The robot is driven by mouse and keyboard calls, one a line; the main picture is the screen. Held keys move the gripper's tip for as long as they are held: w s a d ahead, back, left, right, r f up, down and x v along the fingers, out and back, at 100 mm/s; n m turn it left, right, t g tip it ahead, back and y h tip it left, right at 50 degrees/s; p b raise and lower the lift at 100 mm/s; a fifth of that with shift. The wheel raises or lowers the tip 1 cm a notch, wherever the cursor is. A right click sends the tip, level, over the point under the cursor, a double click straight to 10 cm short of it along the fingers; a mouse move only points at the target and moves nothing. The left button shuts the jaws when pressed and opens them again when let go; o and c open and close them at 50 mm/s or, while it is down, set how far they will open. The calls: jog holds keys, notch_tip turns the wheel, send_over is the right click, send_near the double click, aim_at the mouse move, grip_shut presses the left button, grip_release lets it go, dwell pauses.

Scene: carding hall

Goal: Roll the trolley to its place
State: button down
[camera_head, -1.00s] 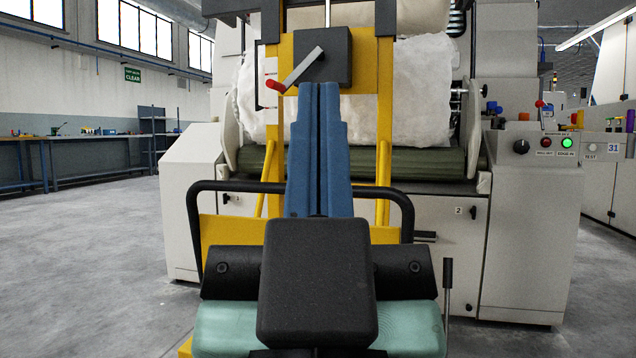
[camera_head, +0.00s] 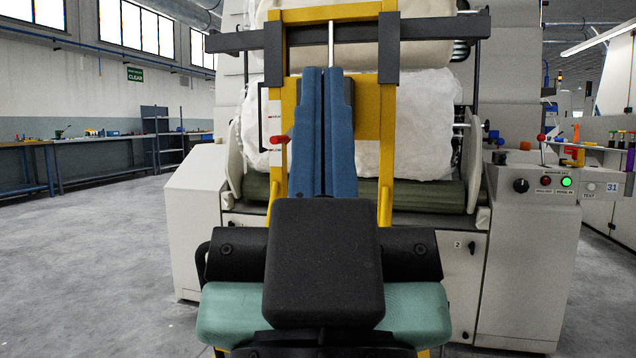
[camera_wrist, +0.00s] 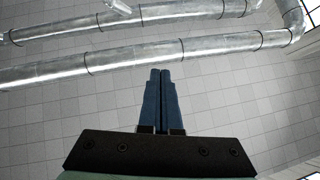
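The trolley (camera_head: 387,120) has a yellow upright frame with a dark crossbar (camera_head: 430,28) at its top. It stands in front of me, before a large grey machine. A red knob (camera_head: 279,140) shows at the left of its mast. A bit of its black handlebar (camera_head: 203,260) shows at the left; the rest is hidden behind my arm. My gripper (camera_head: 323,70) points away from me in front of the mast, its blue fingers together with nothing seen between them. The wrist view shows the fingers (camera_wrist: 160,73) side by side against the ceiling. The trolley's wheels are hidden.
The machine holds white fibre rolls (camera_head: 420,125) behind the trolley. Its console (camera_head: 535,190) with a lit green button stands at the right. A shelf of coloured items (camera_head: 590,150) is farther right. Open grey floor (camera_head: 95,260) lies left, with benches (camera_head: 100,160) along the wall.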

notch_tip(320, 180, up, 13)
jog(key=p, duration=1)
jog(key=shift+r+p, duration=0.15)
jog(key=shift+p, duration=0.2)
